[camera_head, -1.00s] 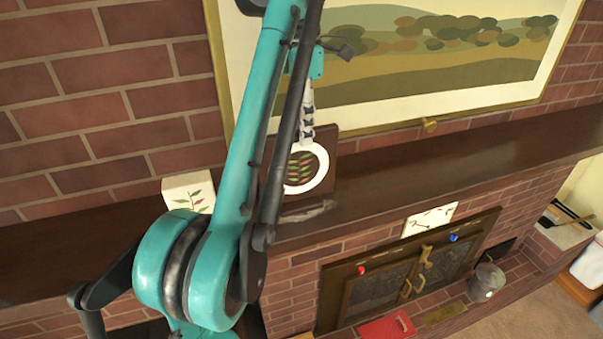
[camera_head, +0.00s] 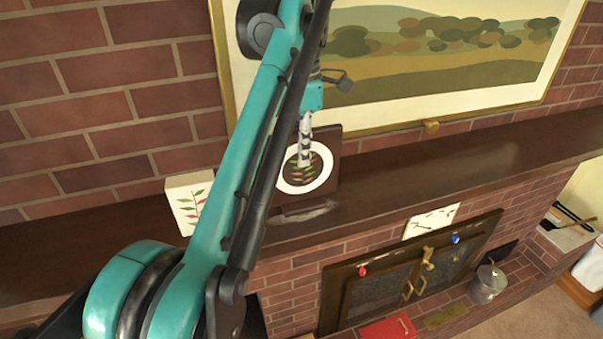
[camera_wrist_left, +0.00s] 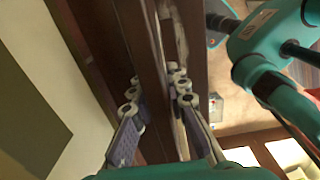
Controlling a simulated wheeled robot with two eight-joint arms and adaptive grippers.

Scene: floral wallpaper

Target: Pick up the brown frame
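The brown frame (camera_head: 329,172) stands on the dark mantel, leaning back towards the brick wall. It is a dark board with a white ring and red and green leaves. My left gripper (camera_head: 305,150) is at its upper part, with a pale finger in front of the ring. In the left wrist view, the spread fingers of my left gripper (camera_wrist_left: 157,92) lie on both sides of a dark brown board (camera_wrist_left: 150,105), which appears to be the frame. Gaps seem to remain beside it. My right gripper is out of view.
A white leaf-patterned block (camera_head: 184,200) stands left of the frame on the mantel (camera_head: 440,160). A large landscape picture (camera_head: 470,95) hangs close behind my left arm. Below are a fireplace door (camera_head: 385,285), a red object (camera_head: 388,330) and a metal pot (camera_head: 487,284).

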